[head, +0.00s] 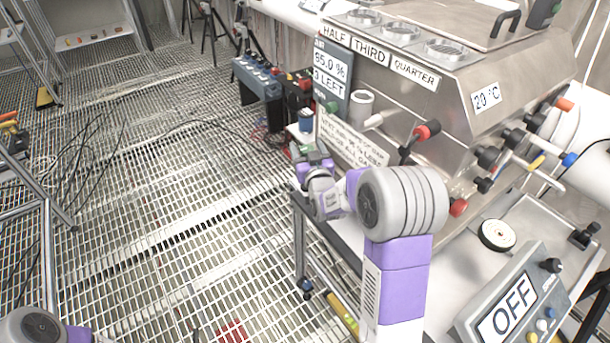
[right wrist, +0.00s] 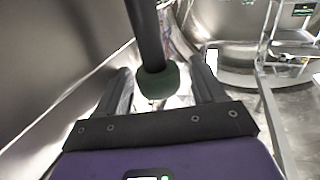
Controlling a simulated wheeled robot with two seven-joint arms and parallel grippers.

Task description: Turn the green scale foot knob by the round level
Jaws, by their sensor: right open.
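My right gripper (head: 310,153) is beside the left end of the steel machine, low near the bench edge. In the right wrist view its two fingers (right wrist: 162,76) are apart. A dark green rounded knob (right wrist: 157,83) on the end of a dark rod shows between them, with a gap on each side; I see no contact. In the head view a small green spot (head: 295,150) shows by the gripper, mostly hidden; I cannot tell if it is the same knob. I cannot make out the round level. My left gripper is out of the picture.
The steel machine (head: 450,110) with labels and several coloured levers fills the right side. A control box reading OFF (head: 508,308) and a white round disc (head: 497,235) are at lower right. Batteries (head: 258,78) stand behind the gripper. The grated floor (head: 170,220) at left is largely open.

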